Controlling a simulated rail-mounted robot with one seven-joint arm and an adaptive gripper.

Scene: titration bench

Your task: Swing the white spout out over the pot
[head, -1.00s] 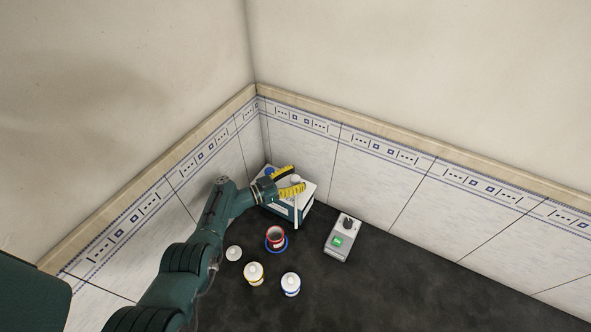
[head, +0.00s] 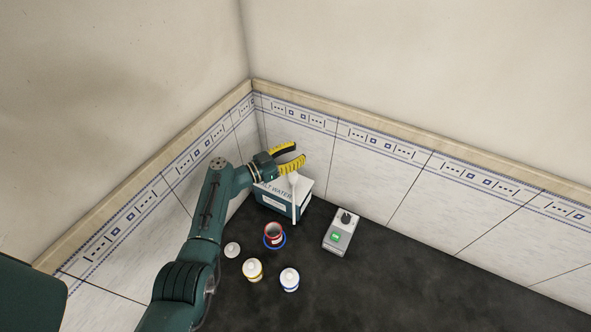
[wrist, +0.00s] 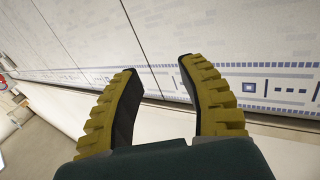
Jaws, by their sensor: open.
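The white spout (head: 294,201) shows in the head view as a thin white piece at the front of the white and teal salt water box (head: 276,205). It hangs down along the box's front, and its top is close under my gripper's nearer finger. The red pot (head: 273,241), with a dark inside and a blue base, stands in front of the box, to the left of the spout. My gripper (head: 298,156) is open above the box, its yellow fingers apart. In the wrist view my gripper (wrist: 157,65) has nothing between its fingers.
A grey device (head: 341,233) with a green display and dark knob stands to the right. A white-topped yellow container (head: 253,270), a blue-banded one (head: 289,280) and a small white lid-like piece (head: 232,250) stand nearer. Tiled walls (head: 380,170) close the back corner. The dark bench is free at right.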

